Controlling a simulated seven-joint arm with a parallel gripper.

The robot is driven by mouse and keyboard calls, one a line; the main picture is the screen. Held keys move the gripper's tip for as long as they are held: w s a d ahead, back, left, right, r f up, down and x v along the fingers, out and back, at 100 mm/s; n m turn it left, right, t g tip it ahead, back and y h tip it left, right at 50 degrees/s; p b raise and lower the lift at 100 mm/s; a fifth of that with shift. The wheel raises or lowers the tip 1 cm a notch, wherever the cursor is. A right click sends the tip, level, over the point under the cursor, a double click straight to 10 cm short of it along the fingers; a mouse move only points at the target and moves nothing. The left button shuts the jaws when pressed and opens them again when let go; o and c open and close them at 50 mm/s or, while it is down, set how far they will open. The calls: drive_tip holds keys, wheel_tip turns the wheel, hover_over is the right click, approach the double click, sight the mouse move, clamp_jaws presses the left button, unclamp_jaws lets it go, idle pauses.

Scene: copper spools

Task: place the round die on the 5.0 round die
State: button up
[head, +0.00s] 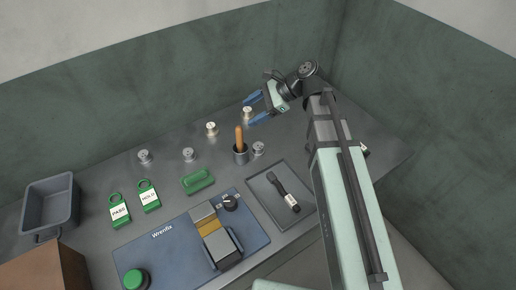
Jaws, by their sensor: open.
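Several small round spool-like metal pieces stand on the grey bench. Two have pale, cream-toned tops: one (211,129) at the back middle and one (247,114) at my gripper. Three are greyer: one (145,157) at left, one (188,155) at centre, and one (258,148) right of the dark cup. No size marking is readable, so I cannot tell which is the 5.0 round die. My gripper (251,108) has its blue fingers spread, with the right pale-topped piece at or between the tips. I cannot tell whether they touch it.
A dark cup (240,155) with a wooden handle stands close in front of my gripper. A shallow tray (262,206) holds a black tool. The blue Wrenfix machine (150,262), green tags (119,210), green handle (198,181) and grey bin (49,206) occupy the front and left.

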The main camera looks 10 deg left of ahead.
drive_tip(key=w+d+h, duration=0.2)
drive_tip(key=h, duration=0.1)
drive_tip(key=m+t+h, duration=0.1)
drive_tip(key=h, duration=0.2)
approach(258, 146)
drive_tip(key=f, duration=0.2)
drive_tip(key=a+f, duration=0.1)
drive_tip(key=shift+w+f+m, duration=0.25)
drive_tip(key=shift+w+m, duration=0.05)
drive_tip(key=shift+s+x, duration=0.2)
drive_tip(key=shift+x, duration=0.85)
drive_tip(key=shift+s+x, duration=0.25)
drive_tip(key=shift+x, duration=0.8)
drive_tip(key=shift+a+f, duration=0.25)
drive_tip(key=shift+f, duration=0.15)
drive_tip(key=shift+c, duration=0.4)
drive_tip(key=c, duration=1.2)
clamp_jaws()
